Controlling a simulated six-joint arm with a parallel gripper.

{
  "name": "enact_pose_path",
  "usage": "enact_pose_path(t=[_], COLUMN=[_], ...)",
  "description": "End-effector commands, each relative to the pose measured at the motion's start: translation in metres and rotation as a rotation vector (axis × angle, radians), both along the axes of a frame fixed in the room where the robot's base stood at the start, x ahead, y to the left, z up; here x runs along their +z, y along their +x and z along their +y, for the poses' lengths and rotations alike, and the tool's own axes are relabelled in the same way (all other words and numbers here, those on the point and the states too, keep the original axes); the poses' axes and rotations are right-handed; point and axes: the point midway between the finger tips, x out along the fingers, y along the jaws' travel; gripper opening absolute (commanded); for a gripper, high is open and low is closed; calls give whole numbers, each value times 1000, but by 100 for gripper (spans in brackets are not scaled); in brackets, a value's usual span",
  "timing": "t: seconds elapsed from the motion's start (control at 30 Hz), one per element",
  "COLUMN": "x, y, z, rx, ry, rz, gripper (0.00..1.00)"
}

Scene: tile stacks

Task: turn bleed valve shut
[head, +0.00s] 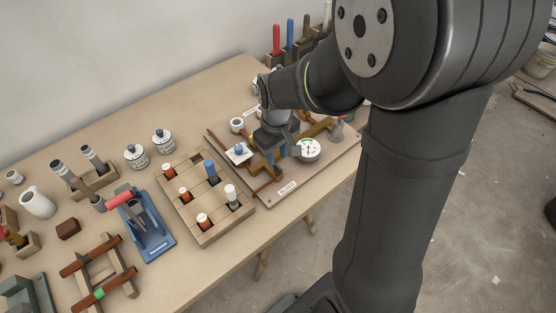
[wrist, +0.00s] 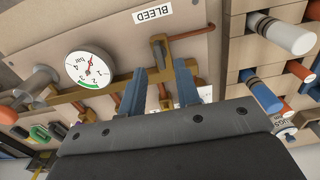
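The bleed valve (wrist: 160,48), a brass fitting with a brownish handle, sits on the pipework just below the "BLEED" label (wrist: 152,13) in the wrist view. That label also shows at the board's front edge in the head view (head: 287,188). My gripper (wrist: 161,69) is open, its two blue fingers apart on either side of the brass pipe and valve. I cannot tell whether either finger touches the brass. In the head view my gripper (head: 277,160) hides much of the valve. A round white gauge (wrist: 88,69) with a red needle and green band stands beside it.
The pipe board (head: 335,160) also carries a white square plate with a blue knob (head: 238,153). A wooden sorting tray (head: 190,205) with pegs stands left of it. A blue tool stand (head: 150,235) and other items fill the left bench. Upright tools stand behind.

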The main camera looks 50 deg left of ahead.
Motion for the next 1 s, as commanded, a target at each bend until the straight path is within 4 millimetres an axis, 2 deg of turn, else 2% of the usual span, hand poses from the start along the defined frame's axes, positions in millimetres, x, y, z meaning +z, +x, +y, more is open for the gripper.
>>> enact_pose_path(t=[0.1,0.23,0.63,0.67,0.8,1.0], x=[-19,-32,-39,-39,-39,-39], y=[0,0,0,0,0,0], z=[0,0,0,0,0,0], rx=[0,0,0,0,0,-2], ry=[-3,-1,0,1,1,1], rz=[1,1,0,0,0,0], gripper=[30,30,30,26,0,0])
